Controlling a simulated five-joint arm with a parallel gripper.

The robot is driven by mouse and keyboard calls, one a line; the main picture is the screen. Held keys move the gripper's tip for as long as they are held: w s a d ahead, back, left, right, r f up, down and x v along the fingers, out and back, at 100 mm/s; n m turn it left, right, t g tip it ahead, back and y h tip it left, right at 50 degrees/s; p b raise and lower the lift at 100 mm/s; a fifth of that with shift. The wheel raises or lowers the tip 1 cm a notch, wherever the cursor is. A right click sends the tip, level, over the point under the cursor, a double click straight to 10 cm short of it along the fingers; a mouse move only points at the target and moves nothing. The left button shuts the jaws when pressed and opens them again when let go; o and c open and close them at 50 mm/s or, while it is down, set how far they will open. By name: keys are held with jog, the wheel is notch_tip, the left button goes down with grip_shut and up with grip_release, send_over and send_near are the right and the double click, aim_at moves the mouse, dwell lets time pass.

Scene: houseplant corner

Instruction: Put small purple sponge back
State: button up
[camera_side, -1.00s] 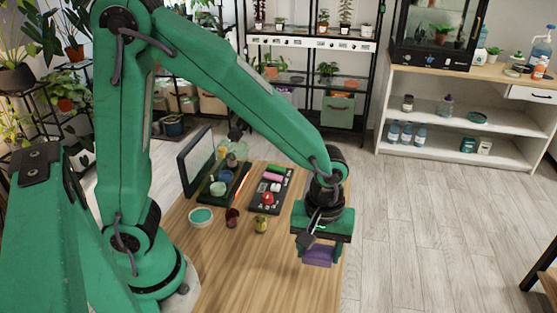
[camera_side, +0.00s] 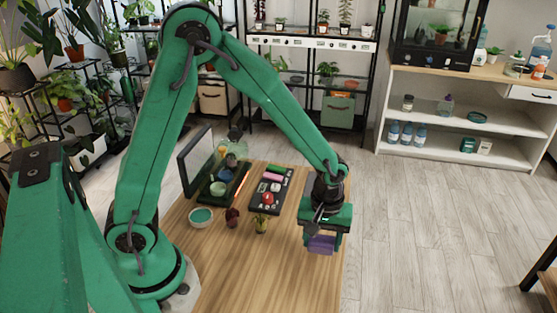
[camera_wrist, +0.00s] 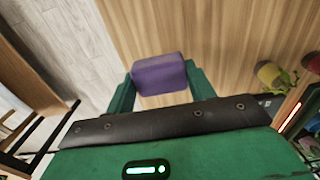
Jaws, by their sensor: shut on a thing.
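The small purple sponge (camera_side: 321,244) is a block held at the end of my gripper (camera_side: 322,236), above the right part of the wooden table. The wrist view shows the sponge (camera_wrist: 159,74) between the two green fingers of my gripper (camera_wrist: 158,84), with wood and some pale floor behind it. The fingers touch its left and right sides. A black tray (camera_side: 254,204) on the table, left of my gripper, holds a pink block (camera_side: 273,178), a red round thing (camera_side: 267,198) and other small items.
The front of the wooden table (camera_side: 265,275) is clear.

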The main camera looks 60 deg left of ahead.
aim_at(322, 240)
jog(key=shift+f, duration=1.45)
jog(key=shift+f, duration=0.15)
jog(key=o, duration=1)
jog(key=shift+r, duration=0.2)
notch_tip(322, 240, up, 12)
jog(key=shift+f, duration=0.2)
jog(key=shift+r, duration=0.2)
